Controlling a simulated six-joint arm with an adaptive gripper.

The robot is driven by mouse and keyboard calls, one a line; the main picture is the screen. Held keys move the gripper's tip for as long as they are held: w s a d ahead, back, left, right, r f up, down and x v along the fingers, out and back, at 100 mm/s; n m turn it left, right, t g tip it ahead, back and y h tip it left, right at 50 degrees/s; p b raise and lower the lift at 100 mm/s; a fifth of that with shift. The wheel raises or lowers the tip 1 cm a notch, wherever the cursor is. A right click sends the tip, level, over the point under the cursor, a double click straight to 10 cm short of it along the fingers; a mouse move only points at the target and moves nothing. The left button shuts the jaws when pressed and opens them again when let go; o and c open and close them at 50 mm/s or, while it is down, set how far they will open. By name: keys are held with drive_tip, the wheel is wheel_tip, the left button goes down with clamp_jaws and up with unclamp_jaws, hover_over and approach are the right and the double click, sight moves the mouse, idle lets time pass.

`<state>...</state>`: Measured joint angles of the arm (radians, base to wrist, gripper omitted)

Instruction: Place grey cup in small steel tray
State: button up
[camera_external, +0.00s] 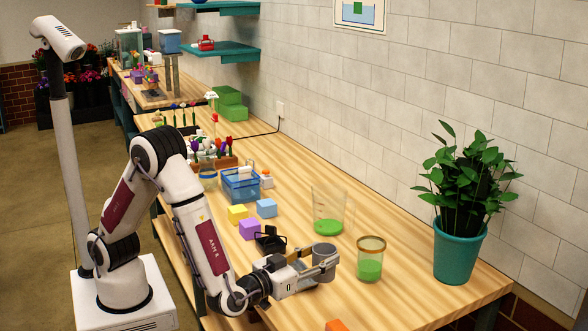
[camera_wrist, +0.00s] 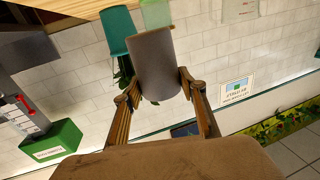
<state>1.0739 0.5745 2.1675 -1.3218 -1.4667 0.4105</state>
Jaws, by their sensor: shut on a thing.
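The grey cup (camera_external: 325,252) is between the fingers of my gripper (camera_external: 318,266), above the near part of the wooden table. In the wrist view, the grey cup (camera_wrist: 155,62) sits between the two fingertips of my gripper (camera_wrist: 158,88), which are closed on its sides. I cannot make out a small steel tray in either view.
A glass with green contents (camera_external: 370,262) stands close right of the cup. A larger clear beaker (camera_external: 328,212) is behind. A black object (camera_external: 270,240) and purple (camera_external: 249,229), yellow (camera_external: 237,214) and blue (camera_external: 266,208) blocks lie left. A potted plant (camera_external: 460,250) stands right.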

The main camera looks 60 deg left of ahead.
idle(0.4)
drive_tip(key=shift+w+a+r, duration=0.1)
drive_tip(key=shift+w+a, duration=0.1)
drive_tip(key=shift+a, duration=0.1)
drive_tip(key=a, duration=1.2)
drive_tip(key=shift+s+a+r, duration=0.15)
drive_tip(key=shift+s+r, duration=0.1)
drive_tip(key=shift+s, duration=0.05)
drive_tip(key=shift+f, duration=0.1)
drive_tip(key=shift+f, duration=2.85)
drive_tip(key=shift+f, duration=2.1)
